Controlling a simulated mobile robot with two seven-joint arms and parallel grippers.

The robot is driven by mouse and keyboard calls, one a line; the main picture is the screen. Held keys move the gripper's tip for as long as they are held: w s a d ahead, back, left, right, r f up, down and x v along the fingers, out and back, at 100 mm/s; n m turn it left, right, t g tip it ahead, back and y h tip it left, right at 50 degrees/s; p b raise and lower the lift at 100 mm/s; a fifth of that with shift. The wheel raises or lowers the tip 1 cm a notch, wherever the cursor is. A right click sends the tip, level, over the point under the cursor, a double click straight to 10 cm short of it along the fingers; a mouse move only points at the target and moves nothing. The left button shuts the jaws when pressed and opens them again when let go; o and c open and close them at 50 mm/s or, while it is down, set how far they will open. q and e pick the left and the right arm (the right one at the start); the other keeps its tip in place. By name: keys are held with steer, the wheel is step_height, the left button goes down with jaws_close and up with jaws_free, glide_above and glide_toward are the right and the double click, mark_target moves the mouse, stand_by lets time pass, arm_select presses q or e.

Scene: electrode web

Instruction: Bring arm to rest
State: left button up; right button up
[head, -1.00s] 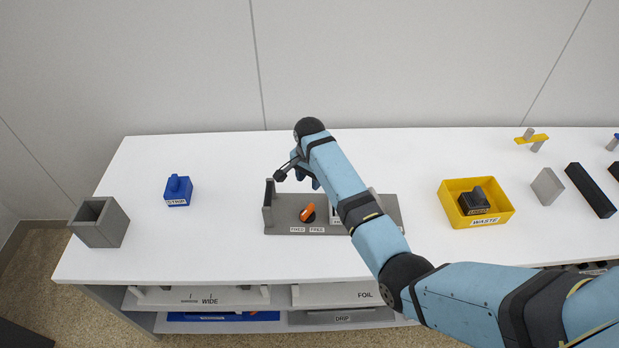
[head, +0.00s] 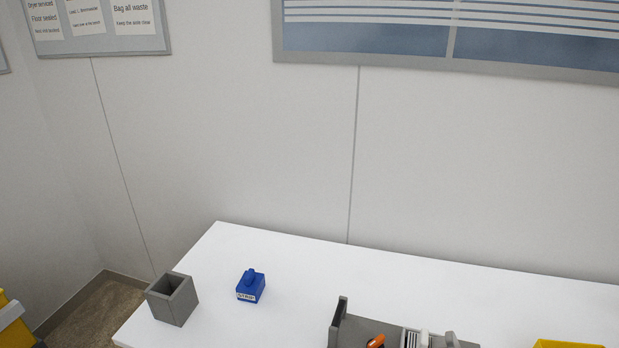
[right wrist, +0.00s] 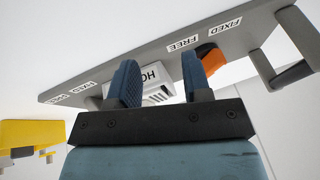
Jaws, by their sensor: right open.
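My right gripper (right wrist: 160,82) shows in the right wrist view, its two blue fingers apart. A grey fixture (right wrist: 222,42) with FREE and FIXED labels and an orange lever (right wrist: 210,57) lies beyond the fingers. A pale part with a partly hidden label starting "HO" (right wrist: 148,76) shows in the gap between the fingers; I cannot tell whether they touch it. The head view shows neither arm. It shows part of the same grey fixture (head: 372,328) at the bottom edge.
On the white table (head: 290,300) stand a grey open box (head: 172,299) and a blue labelled block (head: 251,287). A yellow tray edge (head: 568,344) shows at the lower right, and a yellow tray (right wrist: 30,133) also shows in the wrist view. Notice boards hang on the wall.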

steer(key=s+a+r+n+t+y, duration=0.1)
steer(key=s+r+n+t, duration=0.1)
steer(key=s, duration=0.9)
steer(key=s+a+r+n+t+y, duration=0.1)
steer(key=s+n+t, duration=0.3)
steer(key=s, duration=0.8)
steer(key=shift+a+r+n+y, duration=0.15)
steer(key=shift+r+n+y, duration=0.15)
steer(key=shift+r+n, duration=0.75)
steer(key=shift+f, duration=0.2)
